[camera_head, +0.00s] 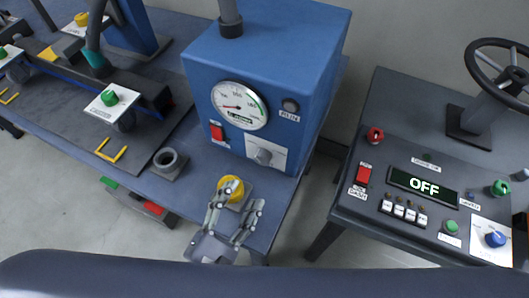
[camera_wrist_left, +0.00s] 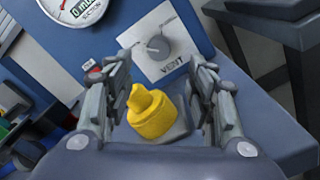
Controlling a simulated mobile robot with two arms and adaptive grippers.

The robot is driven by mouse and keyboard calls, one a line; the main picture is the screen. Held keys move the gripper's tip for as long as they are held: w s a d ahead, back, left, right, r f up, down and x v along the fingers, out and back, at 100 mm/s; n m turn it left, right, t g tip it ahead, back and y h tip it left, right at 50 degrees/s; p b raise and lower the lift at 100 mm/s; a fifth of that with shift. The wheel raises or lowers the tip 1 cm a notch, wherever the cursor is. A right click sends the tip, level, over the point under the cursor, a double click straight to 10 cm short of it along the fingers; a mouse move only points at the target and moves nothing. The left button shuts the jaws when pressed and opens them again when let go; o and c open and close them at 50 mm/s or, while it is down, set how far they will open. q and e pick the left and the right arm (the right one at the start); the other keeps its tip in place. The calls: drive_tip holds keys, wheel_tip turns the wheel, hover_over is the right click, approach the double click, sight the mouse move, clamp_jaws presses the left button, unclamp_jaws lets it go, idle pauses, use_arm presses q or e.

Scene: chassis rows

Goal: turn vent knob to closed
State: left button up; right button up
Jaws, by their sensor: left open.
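The vent knob (camera_head: 263,156) is a small grey knob on a white plate low on the front of the blue gauge box. In the left wrist view the knob (camera_wrist_left: 158,46) sits beyond my fingertips, above the printed word VENT. My left gripper (camera_head: 236,199) is open and empty in front of the box. In the left wrist view its fingers (camera_wrist_left: 160,75) point toward the vent plate, apart from the knob. A yellow knob (camera_wrist_left: 152,110) shows between the fingers, on a grey base; I cannot tell whether they touch it. My right gripper is not in view.
The blue box (camera_head: 310,65) carries a round gauge (camera_head: 240,105), a red switch (camera_head: 217,131) and a button. A grey ring fitting (camera_head: 167,160) stands left of my gripper. A separate console (camera_head: 350,205) with an OFF display and handwheel stands right, across a gap.

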sight(261, 162)
use_arm(q)
drive_tip(key=p+x, duration=0.1)
drive_tip(key=x, duration=0.1)
drive_tip(key=r+x, duration=0.1)
drive_tip(key=x, duration=0.1)
drive_tip(key=shift+p, duration=0.35)
drive_tip(key=x, duration=0.2)
drive_tip(key=p+x, duration=0.1)
drive_tip(key=x, duration=0.1)
drive_tip(key=shift+w+f, duration=0.1)
drive_tip(key=shift+f, duration=0.2)
drive_tip(key=shift+w+d, duration=0.2)
drive_tip(key=shift+w, duration=0.25)
drive_tip(key=shift+w+f, duration=0.1)
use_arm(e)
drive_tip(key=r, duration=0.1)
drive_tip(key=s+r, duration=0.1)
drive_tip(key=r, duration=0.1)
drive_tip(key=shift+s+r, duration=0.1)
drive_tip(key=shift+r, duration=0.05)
